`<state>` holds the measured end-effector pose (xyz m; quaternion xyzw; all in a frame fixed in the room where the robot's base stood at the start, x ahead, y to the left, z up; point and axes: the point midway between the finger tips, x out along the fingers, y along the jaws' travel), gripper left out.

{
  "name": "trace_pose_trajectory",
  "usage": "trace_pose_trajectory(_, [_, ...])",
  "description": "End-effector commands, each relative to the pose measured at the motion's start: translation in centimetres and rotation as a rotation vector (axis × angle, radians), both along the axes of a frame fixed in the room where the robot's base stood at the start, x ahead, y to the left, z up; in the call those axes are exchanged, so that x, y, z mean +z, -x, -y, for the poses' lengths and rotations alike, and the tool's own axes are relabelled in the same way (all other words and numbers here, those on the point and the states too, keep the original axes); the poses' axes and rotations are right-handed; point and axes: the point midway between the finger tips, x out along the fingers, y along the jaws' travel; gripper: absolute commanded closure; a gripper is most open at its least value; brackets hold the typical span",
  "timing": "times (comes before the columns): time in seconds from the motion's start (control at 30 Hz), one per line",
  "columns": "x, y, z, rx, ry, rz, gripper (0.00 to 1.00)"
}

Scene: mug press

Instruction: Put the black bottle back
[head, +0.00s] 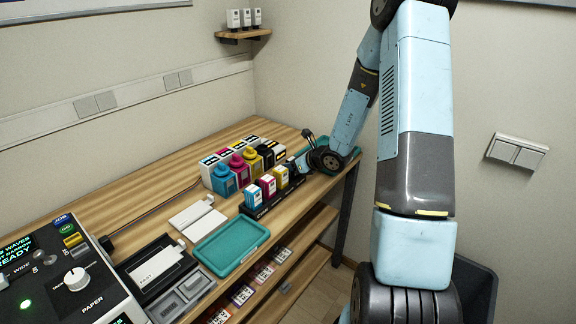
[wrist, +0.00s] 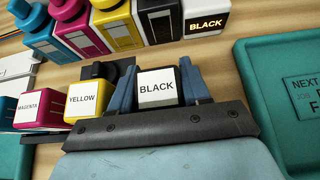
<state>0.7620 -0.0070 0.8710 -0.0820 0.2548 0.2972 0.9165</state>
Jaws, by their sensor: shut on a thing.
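The black bottle (wrist: 157,88), with a white label reading BLACK, is between the two blue fingers of my gripper (wrist: 158,90) in the wrist view. The gripper is shut on it. In the head view my gripper (head: 300,163) is at the far right end of the dark bottle rack (head: 262,208), and my wrist hides most of the bottle. The yellow bottle (wrist: 84,100) and magenta bottle (wrist: 41,112) stand left of it in the wrist view. A cyan bottle (head: 253,195) also stands in the rack. Whether the black bottle's base touches the rack is hidden.
Large cyan (head: 223,182), magenta and yellow tanks stand close behind the rack. A box marked BLACK (wrist: 207,20) is behind my gripper. A teal tray (wrist: 245,75) lies to the right; another teal tray (head: 230,247) lies at the table's front edge.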

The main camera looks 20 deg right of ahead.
Motion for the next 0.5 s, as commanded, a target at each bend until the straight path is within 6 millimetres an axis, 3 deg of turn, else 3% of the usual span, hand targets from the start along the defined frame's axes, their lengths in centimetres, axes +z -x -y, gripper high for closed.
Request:
trace_pose_trajectory(0.1, [-0.15, -0.01, -0.03, 0.001, 0.000, 0.000, 0.95])
trace_pose_trajectory(0.13, [-0.15, 0.00, -0.03, 0.000, 0.000, 0.000, 0.51])
trace_pose_trajectory(0.23, [-0.13, 0.00, -0.03, 0.000, 0.000, 0.000, 0.43])
trace_pose_trajectory(0.5, [-0.01, 0.00, -0.05, 0.000, 0.000, 0.000, 0.43])
